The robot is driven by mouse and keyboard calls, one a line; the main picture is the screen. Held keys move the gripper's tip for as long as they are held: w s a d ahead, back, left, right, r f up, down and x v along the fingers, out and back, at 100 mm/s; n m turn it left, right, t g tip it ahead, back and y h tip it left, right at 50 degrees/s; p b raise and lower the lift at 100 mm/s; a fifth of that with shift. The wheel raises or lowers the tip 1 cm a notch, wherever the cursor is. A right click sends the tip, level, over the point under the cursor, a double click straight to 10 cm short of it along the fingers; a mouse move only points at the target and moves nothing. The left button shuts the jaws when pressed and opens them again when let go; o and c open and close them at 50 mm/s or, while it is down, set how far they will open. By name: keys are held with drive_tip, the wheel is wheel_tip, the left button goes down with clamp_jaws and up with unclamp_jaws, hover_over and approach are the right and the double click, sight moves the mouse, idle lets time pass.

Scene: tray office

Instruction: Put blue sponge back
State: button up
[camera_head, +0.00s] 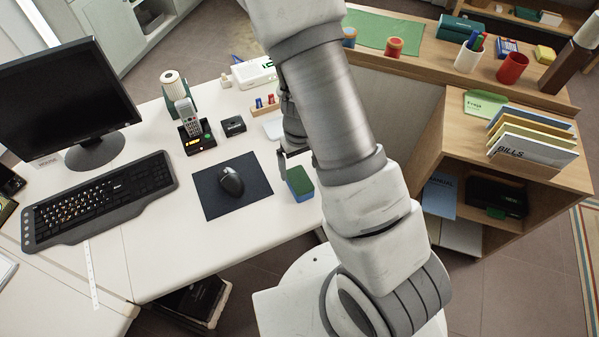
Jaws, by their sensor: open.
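The blue sponge (302,193), a block with a green top and blue sides, sits on the white desk (235,249) near its right edge, just right of the mouse pad. My gripper (290,160) is open, just above and behind the sponge in the picture. One dark finger shows at the sponge's upper left. The rest of the gripper is mostly hidden behind my arm. I cannot tell whether the finger touches the sponge.
A black mouse (231,181) lies on a dark pad (212,201). A cordless phone (189,121), keyboard (98,197) and monitor (60,97) stand further left. The desk front is clear.

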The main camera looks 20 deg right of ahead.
wheel_tip(320, 180, up, 5)
drive_tip(key=p, duration=0.1)
wheel_tip(320, 180, up, 11)
drive_tip(key=t+y, duration=0.1)
drive_tip(key=y, duration=0.1)
hover_over(299, 179)
drive_tip(key=a, duration=0.3)
drive_tip(key=s+r+t, duration=0.2)
drive_tip(key=s+r, duration=0.1)
drive_tip(key=r, duration=0.5)
drive_tip(key=s+d+r+m+t+h, duration=0.1)
drive_tip(key=s+d+r+t+h, duration=0.1)
drive_tip(key=s+r, duration=0.9)
drive_tip(key=shift+d+r+m+t, duration=0.3)
drive_tip(key=shift+d+m, duration=0.1)
drive_tip(key=shift+d, duration=0.15)
drive_tip(key=shift+d, duration=0.15)
